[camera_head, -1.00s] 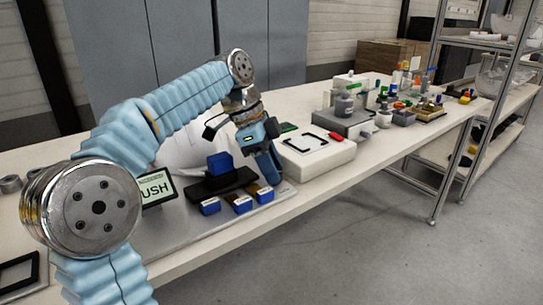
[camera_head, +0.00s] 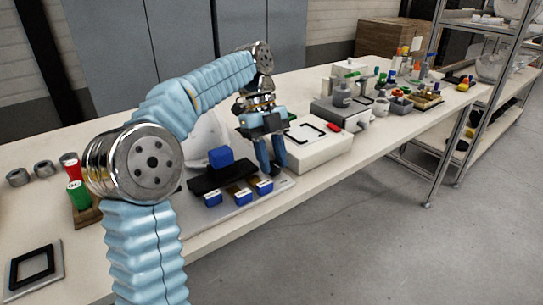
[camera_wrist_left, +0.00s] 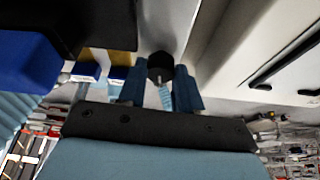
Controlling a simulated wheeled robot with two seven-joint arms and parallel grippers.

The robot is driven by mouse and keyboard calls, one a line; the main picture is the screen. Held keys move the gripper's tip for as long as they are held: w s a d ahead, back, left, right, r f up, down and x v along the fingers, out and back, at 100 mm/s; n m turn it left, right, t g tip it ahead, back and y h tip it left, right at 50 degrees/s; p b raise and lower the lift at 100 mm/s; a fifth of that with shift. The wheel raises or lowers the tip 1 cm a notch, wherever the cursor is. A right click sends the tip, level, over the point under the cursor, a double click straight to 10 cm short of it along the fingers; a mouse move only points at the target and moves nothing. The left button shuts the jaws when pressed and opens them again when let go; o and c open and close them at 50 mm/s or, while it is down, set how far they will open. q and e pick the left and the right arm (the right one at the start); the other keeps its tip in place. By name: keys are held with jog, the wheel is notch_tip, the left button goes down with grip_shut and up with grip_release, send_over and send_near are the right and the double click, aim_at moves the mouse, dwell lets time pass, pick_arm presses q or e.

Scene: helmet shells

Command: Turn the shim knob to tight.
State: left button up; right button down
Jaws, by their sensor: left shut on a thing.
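The shim knob (camera_wrist_left: 160,66) is a small black cylinder with a pale mark on its side, seen in the left wrist view between the two blue fingers. My left gripper (camera_wrist_left: 160,92) is shut on it. In the head view my left gripper (camera_head: 271,168) points down at the right end of a grey plate (camera_head: 238,205), beside a white box. The knob's setting cannot be read. My right gripper is out of view.
On the plate, a black block carries a blue block (camera_head: 221,157), with small labelled blue blocks (camera_head: 264,187) in front. The white box (camera_head: 312,150) stands close on the gripper's right. Red and green spools (camera_head: 78,194) stand at left. Floor is clear in front of the table.

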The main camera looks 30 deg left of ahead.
pick_arm(q)
jog(key=shift+m, duration=0.5)
jog(key=o, duration=1)
jog(key=shift+o, duration=0.2)
